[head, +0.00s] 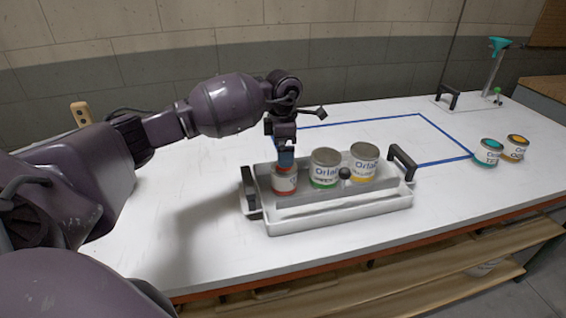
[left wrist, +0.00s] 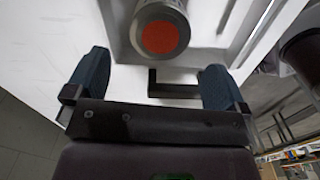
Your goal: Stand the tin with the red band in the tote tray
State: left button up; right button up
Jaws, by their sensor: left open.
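The tin with the red band (head: 284,184) stands upright at the left end of the white tote tray (head: 340,218), left of two other tins. In the left wrist view, the tin's round red top (left wrist: 160,37) lies beyond the fingertips, roughly centred between them. My left gripper (head: 286,160) is just above this tin, pointing down, and covers part of its top in the head view. In the left wrist view, the gripper (left wrist: 154,78) has its blue fingers wide apart with nothing between them. My right gripper is not in view.
A green-banded tin (head: 325,168) and a yellow-banded tin (head: 364,163) stand in the tray. The tray has black handles, left (head: 251,192) and right (head: 402,162). A teal tin (head: 487,153) and an orange tin (head: 515,147) stand far right. Blue tape (head: 420,115) outlines clear table behind.

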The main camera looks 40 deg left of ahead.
pick_arm(q)
jog(key=shift+r, duration=1.85)
